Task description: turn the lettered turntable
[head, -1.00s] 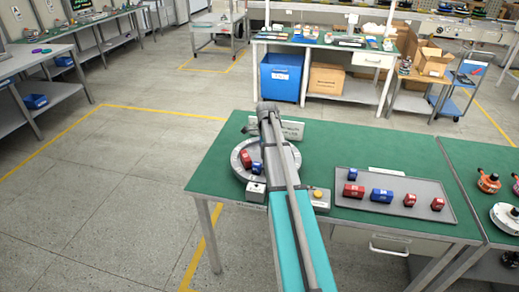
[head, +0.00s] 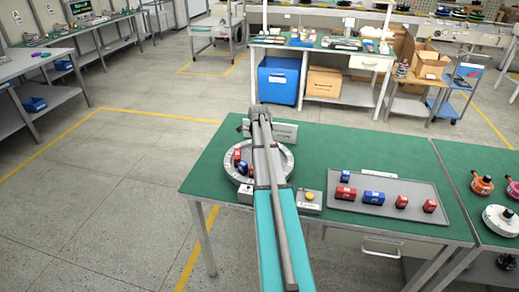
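The turntable (head: 285,164) is a pale round disc with marks around its rim, at the left part of the green table. My arm's far end is above the back of the disc. My gripper cannot be made out; the arm hides that area. The letters are too small to read.
A grey tray (head: 340,205) to the right holds several red and blue blocks. A box with a yellow button (head: 310,196) stands between disc and tray. A pale sign plate (head: 284,131) stands behind the disc. Floor to the left is clear.

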